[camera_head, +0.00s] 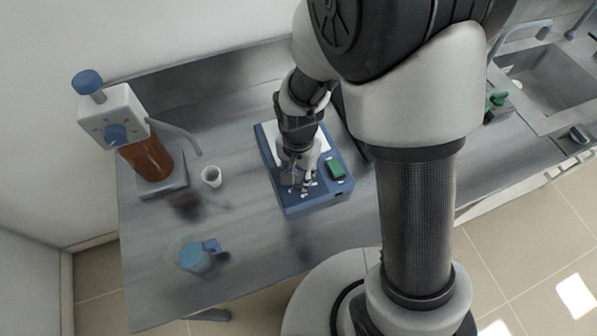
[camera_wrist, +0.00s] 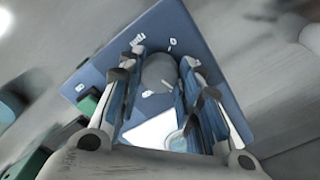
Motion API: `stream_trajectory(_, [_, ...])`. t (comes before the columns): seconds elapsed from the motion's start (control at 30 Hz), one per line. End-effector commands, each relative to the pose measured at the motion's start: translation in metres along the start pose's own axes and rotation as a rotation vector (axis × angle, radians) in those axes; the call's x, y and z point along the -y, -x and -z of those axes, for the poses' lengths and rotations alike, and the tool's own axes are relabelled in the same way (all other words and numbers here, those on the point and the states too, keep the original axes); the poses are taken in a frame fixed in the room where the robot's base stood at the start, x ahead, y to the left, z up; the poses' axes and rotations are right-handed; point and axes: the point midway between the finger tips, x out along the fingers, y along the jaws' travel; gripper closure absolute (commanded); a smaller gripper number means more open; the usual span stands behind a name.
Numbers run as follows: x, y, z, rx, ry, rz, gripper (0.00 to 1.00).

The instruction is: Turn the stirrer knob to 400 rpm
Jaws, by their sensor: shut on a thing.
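The stirrer (camera_head: 309,203) is a blue box with a white top plate, standing on the grey bench; it also fills the middle of the wrist view (camera_wrist: 200,58). Its grey round knob (camera_wrist: 160,72) sits on the blue front panel with white marks around it. My gripper (camera_head: 303,184) reaches down onto that panel. In the wrist view my gripper (camera_wrist: 163,68) has one finger on each side of the knob and is shut on it. The knob's pointer and exact setting are too blurred to read. In the head view the fingers largely hide the knob.
A green switch (camera_head: 336,169) sits on the panel right of my gripper. Left on the bench are a dispenser with a brown bottle (camera_head: 147,158), a small white cup (camera_head: 211,177) and a blue-capped item (camera_head: 195,257). A sink (camera_head: 551,78) is at the far right.

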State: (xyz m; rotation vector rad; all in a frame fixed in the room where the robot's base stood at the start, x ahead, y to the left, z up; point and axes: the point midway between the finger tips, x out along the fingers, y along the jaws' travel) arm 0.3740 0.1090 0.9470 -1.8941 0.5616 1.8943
Motion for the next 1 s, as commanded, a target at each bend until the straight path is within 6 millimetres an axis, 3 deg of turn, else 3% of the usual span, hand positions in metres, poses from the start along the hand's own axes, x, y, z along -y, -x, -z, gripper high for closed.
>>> stream_trajectory(0.4, [0.0002, 0.0002, 0.0, 0.0, -0.217, 0.0, 0.92])
stream_trajectory(1.0, [0.0004, 0.0, 0.0001, 0.0, -0.257, 0.001, 0.92])
